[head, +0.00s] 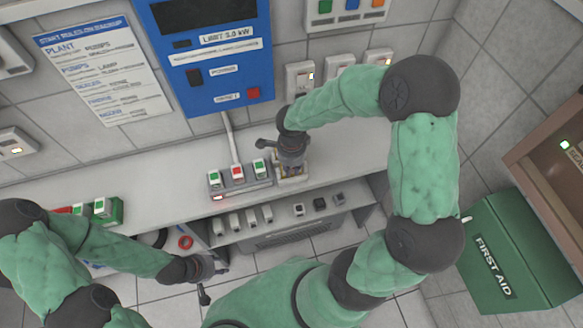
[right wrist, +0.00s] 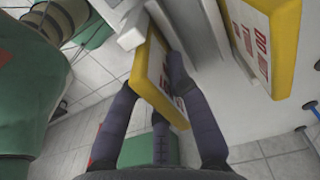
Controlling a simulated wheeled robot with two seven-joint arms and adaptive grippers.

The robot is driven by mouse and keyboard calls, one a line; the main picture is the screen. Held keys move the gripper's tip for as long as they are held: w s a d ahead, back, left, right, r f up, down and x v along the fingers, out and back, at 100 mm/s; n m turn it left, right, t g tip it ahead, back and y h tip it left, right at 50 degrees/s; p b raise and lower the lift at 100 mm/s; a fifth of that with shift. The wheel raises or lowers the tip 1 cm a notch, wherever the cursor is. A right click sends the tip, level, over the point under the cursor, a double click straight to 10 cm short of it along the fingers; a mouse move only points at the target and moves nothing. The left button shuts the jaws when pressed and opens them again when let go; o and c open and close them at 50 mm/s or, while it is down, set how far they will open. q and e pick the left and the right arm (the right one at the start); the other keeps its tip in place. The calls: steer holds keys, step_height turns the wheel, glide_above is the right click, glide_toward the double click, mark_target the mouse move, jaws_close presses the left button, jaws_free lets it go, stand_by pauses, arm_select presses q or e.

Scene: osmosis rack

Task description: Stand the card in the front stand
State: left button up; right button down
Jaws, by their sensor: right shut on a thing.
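In the right wrist view my right gripper (right wrist: 158,82) is shut on a yellow-edged card (right wrist: 150,68), which stands on edge between the fingers. Its printed face is mostly turned away. A pale grey block (right wrist: 131,27) is close beside the card's upper end; I cannot tell whether it is the front stand or whether they touch. In the head view my right gripper (head: 291,152) is low over the counter, just right of the button box, and hides most of the card. My left gripper (head: 203,272) is below the counter's front edge, apart from the card, its fingers unclear.
A second yellow-edged panel with red lettering (right wrist: 262,45) is at the upper right of the wrist view. The button box (head: 238,177) is close left of my right gripper. The counter (head: 345,150) is clear to the right. A green first aid box (head: 515,250) is at right.

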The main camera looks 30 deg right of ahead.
steer(key=shift+r, duration=0.1)
steer(key=shift+f, duration=0.2)
steer(key=c, duration=1.2)
jaws_free()
steer(key=shift+r, duration=0.2)
steer(key=shift+r, duration=0.3)
step_height(320, 180, up, 12)
steer(key=shift+f+p, duration=0.25)
steer(key=shift+p, duration=0.95)
